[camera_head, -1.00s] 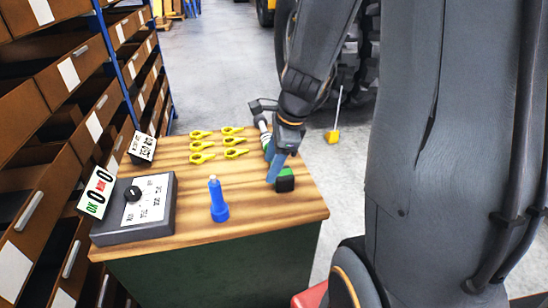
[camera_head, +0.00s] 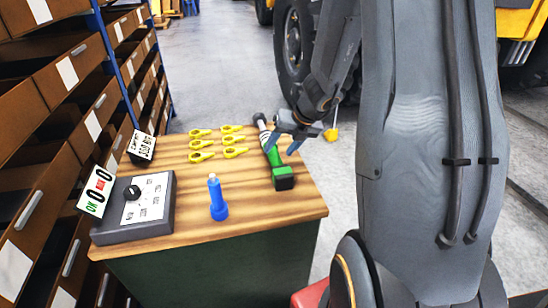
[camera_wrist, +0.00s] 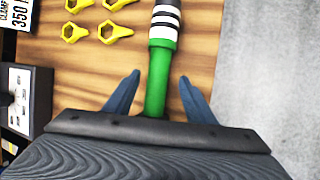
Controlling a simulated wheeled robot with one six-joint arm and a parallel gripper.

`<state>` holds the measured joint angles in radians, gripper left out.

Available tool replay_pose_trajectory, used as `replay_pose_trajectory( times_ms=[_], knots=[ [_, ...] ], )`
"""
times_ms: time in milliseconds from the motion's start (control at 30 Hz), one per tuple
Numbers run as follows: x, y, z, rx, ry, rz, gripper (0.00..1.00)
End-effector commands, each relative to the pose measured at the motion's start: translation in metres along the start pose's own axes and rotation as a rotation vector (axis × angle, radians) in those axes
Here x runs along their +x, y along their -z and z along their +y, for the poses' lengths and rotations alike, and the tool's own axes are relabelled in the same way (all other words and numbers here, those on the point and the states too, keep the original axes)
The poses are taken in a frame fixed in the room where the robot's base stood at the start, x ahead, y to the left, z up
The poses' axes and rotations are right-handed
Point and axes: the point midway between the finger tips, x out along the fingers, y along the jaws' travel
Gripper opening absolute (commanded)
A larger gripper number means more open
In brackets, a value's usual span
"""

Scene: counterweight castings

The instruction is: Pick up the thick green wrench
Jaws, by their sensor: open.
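The thick green wrench (camera_head: 276,163) lies along the right side of the wooden bench top, with a green handle, a white and black banded neck and a dark head at the far end. My gripper (camera_head: 284,144) is over the wrench's middle in the head view. In the wrist view the green handle of the wrench (camera_wrist: 160,70) runs between my two blue fingers, one on each side with gaps. The gripper (camera_wrist: 160,78) is open and empty. The handle's near end is hidden by my gripper body in the wrist view.
Several yellow wrenches (camera_head: 201,144) lie left of the green one. A grey control box (camera_head: 135,215) and small display signs (camera_head: 97,190) occupy the left side. Shelves (camera_head: 40,150) stand left of the bench (camera_head: 262,230).

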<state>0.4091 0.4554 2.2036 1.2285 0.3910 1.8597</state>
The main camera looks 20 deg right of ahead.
Motion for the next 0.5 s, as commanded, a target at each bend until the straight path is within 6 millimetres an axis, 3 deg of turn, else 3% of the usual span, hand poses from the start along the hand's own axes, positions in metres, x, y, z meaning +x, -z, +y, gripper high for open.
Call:
replay_pose_trajectory(
  times_ms=[200,500],
  knots=[
    [0.027,0.001,0.002,-0.001,0.000,0.002,0.50],
    [0.030,0.000,0.002,-0.002,0.001,0.000,0.50]
  ],
)
